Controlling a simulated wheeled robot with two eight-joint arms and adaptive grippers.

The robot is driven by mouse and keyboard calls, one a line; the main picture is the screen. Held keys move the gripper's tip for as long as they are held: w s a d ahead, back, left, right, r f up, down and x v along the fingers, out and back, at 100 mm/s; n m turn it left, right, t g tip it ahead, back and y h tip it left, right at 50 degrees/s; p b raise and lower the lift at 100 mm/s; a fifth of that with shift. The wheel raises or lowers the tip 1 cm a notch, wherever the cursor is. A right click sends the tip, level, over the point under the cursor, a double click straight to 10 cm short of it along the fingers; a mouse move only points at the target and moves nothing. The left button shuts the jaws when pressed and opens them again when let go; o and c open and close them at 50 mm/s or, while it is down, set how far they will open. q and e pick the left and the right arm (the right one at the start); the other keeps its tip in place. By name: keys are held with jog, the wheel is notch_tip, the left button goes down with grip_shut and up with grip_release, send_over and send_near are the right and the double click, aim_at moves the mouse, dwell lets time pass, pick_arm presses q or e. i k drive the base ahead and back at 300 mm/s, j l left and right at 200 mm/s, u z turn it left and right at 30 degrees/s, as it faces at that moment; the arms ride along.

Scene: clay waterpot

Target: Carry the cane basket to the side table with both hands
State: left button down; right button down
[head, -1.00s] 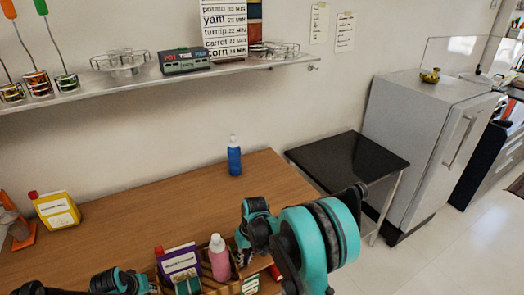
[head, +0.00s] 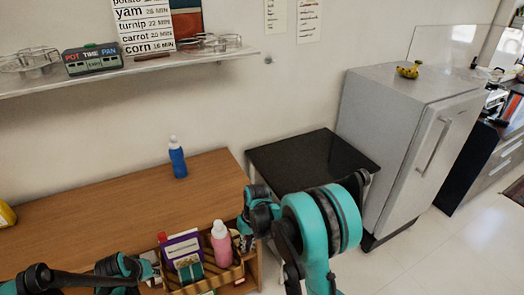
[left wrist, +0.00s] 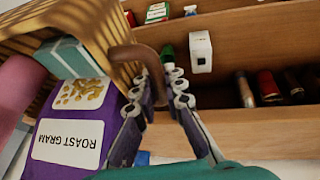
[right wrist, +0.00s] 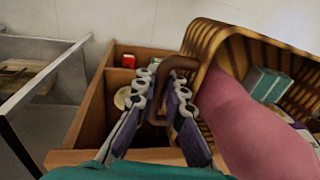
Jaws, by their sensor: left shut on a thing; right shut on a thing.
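The cane basket (head: 207,281) is at the bottom of the head view, in front of the wooden counter's right end. It holds a purple box (head: 183,252), a pink bottle (head: 221,244) and a teal box. My left gripper (left wrist: 163,80) is shut on the brown handle (left wrist: 124,52) at one end of the basket. My right gripper (right wrist: 160,85) is shut on the other handle (right wrist: 180,63). The side table (head: 312,160), with a black top, stands beyond and to the right of the basket. My right arm hides part of its front.
The wooden counter (head: 105,205) bears a blue bottle (head: 177,157). Below it are shelves with small goods (left wrist: 270,88). A grey fridge (head: 405,150) stands right of the side table. The side table's visible top is bare. Open floor (head: 435,250) lies at the right.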

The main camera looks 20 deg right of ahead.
aim_at(311, 158)
jog(key=l, duration=1.8)
jog(key=i+l, duration=0.1)
jog(key=l, duration=0.3)
jog(key=i+l, duration=0.15)
jog(key=l, duration=0.25)
jog(key=i+l+u, duration=0.1)
jog(key=l, duration=0.3)
jog(key=i+l, duration=0.3)
jog(key=i, duration=0.25)
jog(key=i+l, duration=0.3)
jog(key=i, duration=0.2)
